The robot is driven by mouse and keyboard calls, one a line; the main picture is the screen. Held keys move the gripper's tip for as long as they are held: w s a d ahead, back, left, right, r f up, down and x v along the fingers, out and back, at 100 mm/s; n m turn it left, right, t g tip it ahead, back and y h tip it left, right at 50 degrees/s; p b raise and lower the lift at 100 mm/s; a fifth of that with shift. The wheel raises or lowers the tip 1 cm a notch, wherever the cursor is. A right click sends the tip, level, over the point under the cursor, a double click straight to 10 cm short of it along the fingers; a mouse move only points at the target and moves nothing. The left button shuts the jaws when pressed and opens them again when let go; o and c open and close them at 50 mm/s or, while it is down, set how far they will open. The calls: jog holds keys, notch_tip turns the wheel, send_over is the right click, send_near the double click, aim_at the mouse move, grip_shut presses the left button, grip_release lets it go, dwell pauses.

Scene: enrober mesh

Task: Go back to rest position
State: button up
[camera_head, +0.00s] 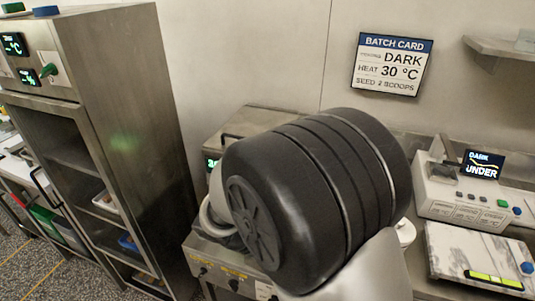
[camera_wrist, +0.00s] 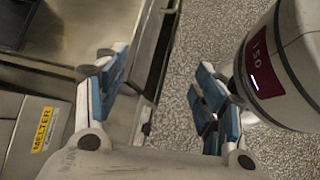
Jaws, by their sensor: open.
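My gripper (camera_wrist: 160,78) shows in the wrist view with its two blue-padded fingers spread wide apart. Nothing is between the fingers. Metal equipment edges lie beyond the left finger, and speckled floor shows between the fingers and beyond the right one. In the head view my own dark arm joint fills the middle, and the gripper cannot be made out there.
A tall steel cabinet (camera_head: 135,110) with open shelves stands at left. A batch card (camera_head: 391,64) hangs on the wall. A display device (camera_head: 465,195) and a marble slab (camera_head: 480,255) are at right. A melter label (camera_wrist: 42,130) shows at left.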

jog(key=s+d+r+m+t+y, duration=0.2)
jog(key=s+d+r+m+y, duration=0.1)
jog(key=s+r+m, duration=0.3)
jog(key=s+d+r+m+t+y, duration=0.2)
jog(key=s+r+m+y, duration=0.4)
jog(key=s+r+m, duration=0.1)
jog(key=shift+s+d+r+m+t, duration=0.15)
jog(key=shift+d+r+m+t, duration=0.2)
jog(key=shift+r, duration=0.4)
